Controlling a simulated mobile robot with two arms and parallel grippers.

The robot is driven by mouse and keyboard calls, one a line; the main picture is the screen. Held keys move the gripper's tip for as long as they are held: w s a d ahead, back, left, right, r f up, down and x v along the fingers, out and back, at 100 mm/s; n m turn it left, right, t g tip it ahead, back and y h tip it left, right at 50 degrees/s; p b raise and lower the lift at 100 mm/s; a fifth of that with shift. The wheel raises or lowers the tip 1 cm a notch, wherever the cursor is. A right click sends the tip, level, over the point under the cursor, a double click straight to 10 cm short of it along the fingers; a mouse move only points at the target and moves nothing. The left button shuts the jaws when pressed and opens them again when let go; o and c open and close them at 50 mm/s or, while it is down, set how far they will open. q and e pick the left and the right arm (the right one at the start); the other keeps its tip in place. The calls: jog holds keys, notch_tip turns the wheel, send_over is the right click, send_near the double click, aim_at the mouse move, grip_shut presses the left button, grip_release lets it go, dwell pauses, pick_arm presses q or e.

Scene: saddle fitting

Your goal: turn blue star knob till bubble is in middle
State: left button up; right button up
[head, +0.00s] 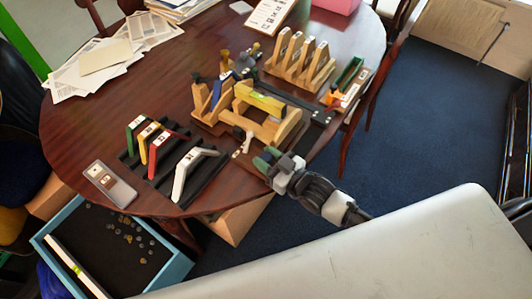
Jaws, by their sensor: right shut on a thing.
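A wooden saddle fixture (243,92) stands on the table, with a yellow-green bubble vial (266,101) lying across its top. The bubble is too small to make out. My right gripper (266,159) is at the table's front edge, just in front of the fixture. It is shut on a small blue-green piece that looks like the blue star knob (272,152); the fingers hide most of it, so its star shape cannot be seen. My left gripper is not in view.
A black rack (205,185) with coloured angled pieces stands left of the fixture. A slotted wooden rack (300,62) and a green-lined tray (347,75) are behind and right. A blue drawer (176,268) is open below. Papers (95,68) lie at back left.

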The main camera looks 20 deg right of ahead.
jog(key=shift+r, duration=0.15)
jog(key=o, duration=0.6)
jog(key=b+v, duration=0.1)
jog(key=v, duration=0.9)
jog(key=shift+s+d, duration=0.2)
jog(key=shift+s, duration=0.1)
